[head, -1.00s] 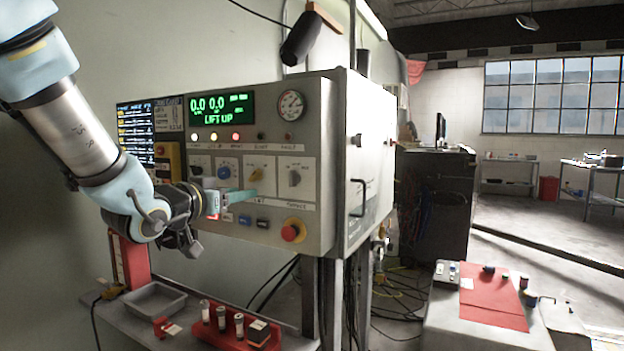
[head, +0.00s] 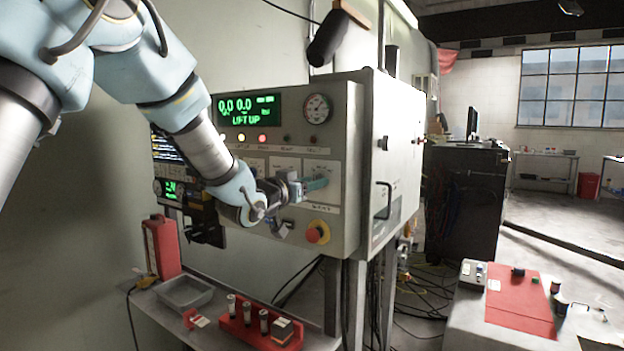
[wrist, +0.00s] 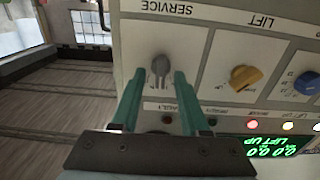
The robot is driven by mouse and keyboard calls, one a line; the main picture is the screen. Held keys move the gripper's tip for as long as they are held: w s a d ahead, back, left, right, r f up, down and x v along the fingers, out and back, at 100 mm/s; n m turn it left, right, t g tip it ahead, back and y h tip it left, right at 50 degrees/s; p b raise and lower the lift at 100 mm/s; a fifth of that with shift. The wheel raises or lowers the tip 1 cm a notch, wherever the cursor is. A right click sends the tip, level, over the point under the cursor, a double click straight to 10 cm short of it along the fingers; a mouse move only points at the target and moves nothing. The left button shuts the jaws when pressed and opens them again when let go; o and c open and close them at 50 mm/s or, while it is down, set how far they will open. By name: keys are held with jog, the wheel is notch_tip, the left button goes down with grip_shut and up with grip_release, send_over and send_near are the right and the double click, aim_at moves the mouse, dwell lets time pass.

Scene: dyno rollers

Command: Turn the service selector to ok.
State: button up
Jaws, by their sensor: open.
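The service selector is a grey knob (wrist: 161,66) on a pale panel plate marked SERVICE, seen upside down in the wrist view. My gripper (wrist: 156,80) is open, with its teal fingers on either side of the knob's lower part in that view. I cannot tell whether either finger touches it. In the head view my gripper (head: 318,184) reaches the right part of the control panel (head: 345,150) and hides the selector. The knob's exact setting is too small to read.
A yellow lift knob (wrist: 245,77) and a blue knob (wrist: 307,83) are beside the selector. A red emergency button (head: 317,233) sits below my gripper. The display (head: 247,109) reads LIFT UP. A shelf with a grey tray (head: 185,292) and red rack (head: 258,325) is below.

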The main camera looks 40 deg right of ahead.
grip_shut()
dwell(0.4)
